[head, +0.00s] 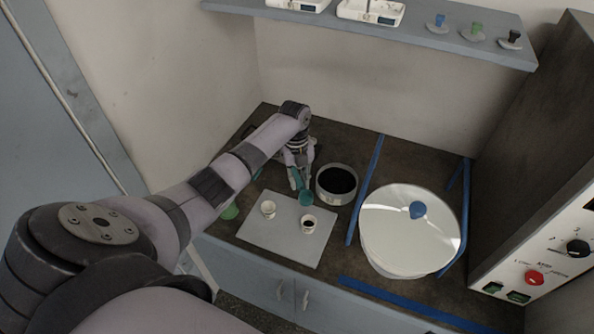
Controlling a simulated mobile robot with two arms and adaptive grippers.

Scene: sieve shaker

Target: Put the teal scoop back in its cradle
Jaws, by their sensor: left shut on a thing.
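The teal scoop (305,199) is at the fingertips of my left gripper (297,175), which is shut on it. The scoop's end hangs over the far right part of a pale grey tray or mat, just left of a dark-filled round pan. I cannot tell whether it touches the surface. I cannot make out the cradle; my left arm covers part of the counter at the left. My right gripper is not in view.
Two small cups, one pale inside (268,209) and one dark inside (308,224), stand on the grey tray (275,246). The round pan (336,184) is close right. A white lidded vessel (400,235) stands between blue strips (366,190). A control box (550,240) bounds the right.

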